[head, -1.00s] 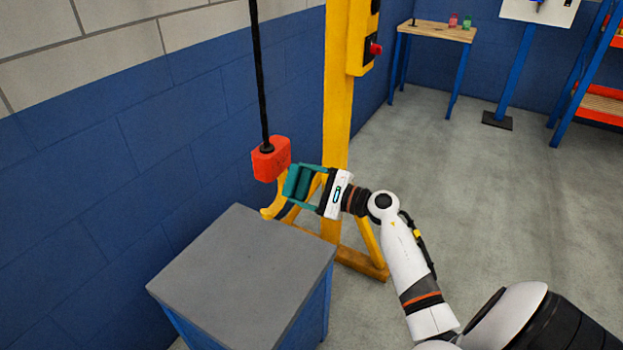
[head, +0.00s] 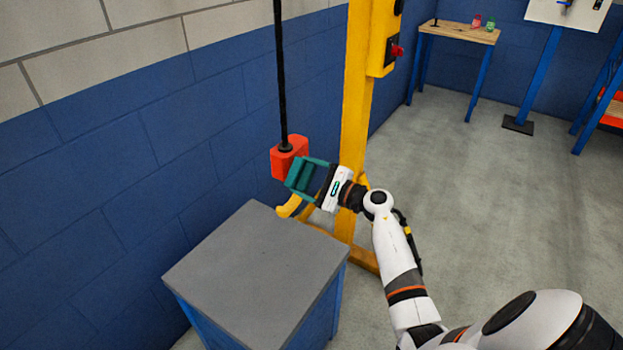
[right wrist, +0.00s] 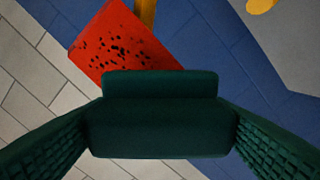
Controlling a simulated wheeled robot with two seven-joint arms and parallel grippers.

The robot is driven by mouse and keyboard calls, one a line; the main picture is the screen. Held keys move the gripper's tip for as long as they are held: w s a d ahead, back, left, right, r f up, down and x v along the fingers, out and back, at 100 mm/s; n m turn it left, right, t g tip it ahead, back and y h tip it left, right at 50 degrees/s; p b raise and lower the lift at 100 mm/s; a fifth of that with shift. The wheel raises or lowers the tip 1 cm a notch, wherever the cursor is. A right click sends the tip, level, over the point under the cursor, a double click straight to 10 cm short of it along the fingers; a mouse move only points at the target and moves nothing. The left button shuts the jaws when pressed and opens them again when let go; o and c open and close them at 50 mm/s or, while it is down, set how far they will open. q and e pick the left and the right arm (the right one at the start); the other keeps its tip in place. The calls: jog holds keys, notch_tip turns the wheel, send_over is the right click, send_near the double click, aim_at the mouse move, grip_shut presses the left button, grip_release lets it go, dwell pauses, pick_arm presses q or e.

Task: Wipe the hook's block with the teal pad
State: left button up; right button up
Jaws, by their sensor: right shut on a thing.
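The hook's block (head: 279,162) is red and hangs from a black cable. The yellow hook (head: 290,207) shows below it. In the right wrist view the block (right wrist: 115,45) has dark specks on the face toward me. My right gripper (head: 310,178) is shut on the teal pad (head: 300,177), at the block's lower right in the head view. The pad covers part of the block there; I cannot tell whether they touch. In the right wrist view the pad (right wrist: 160,125) lies between both fingers and overlaps the block's lower edge. My left gripper is not in view.
A grey-topped blue cabinet (head: 255,270) stands below the hook. A yellow post (head: 360,110) with a red button rises behind my right gripper. A blue wall (head: 100,190) is at the left. A wooden table (head: 460,32) stands far back. The floor at right is open.

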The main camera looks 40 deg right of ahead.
jog(key=shift+b+x, duration=0.5)
jog(key=shift+x, duration=0.4)
dwell(0.5)
